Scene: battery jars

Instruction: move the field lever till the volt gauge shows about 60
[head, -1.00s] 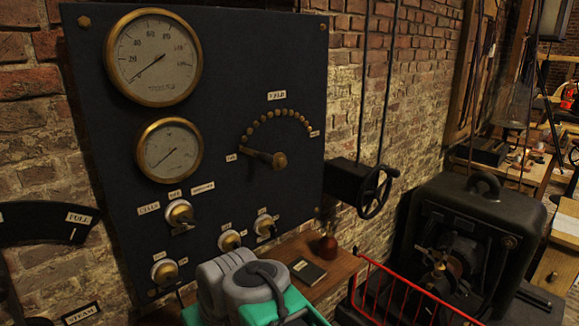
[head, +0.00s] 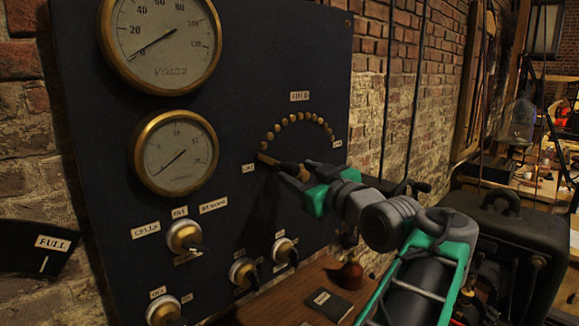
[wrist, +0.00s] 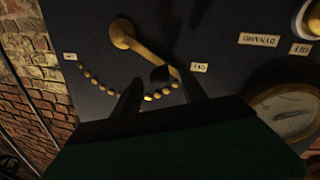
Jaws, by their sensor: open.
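The volt gauge (head: 172,48) is the large brass-rimmed dial at the top left of the dark panel; its needle points at about 0. The field lever (head: 270,159) points left, its tip near the low-end label, below an arc of brass studs. In the wrist view the brass lever (wrist: 143,47) runs from its round pivot down to the right, with a dark knob near its end. My gripper (head: 288,173) is open at the lever, hiding the pivot in the head view. In the wrist view my gripper's fingers (wrist: 160,88) appear on either side of the knob; contact cannot be told.
A smaller gauge (head: 176,154) sits below the volt gauge. Several round switches, one of them the cells switch (head: 185,236), line the lower panel. A wooden shelf (head: 290,292) holds a dark book (head: 328,304) and a red object (head: 350,274). A dark machine (head: 505,235) stands right.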

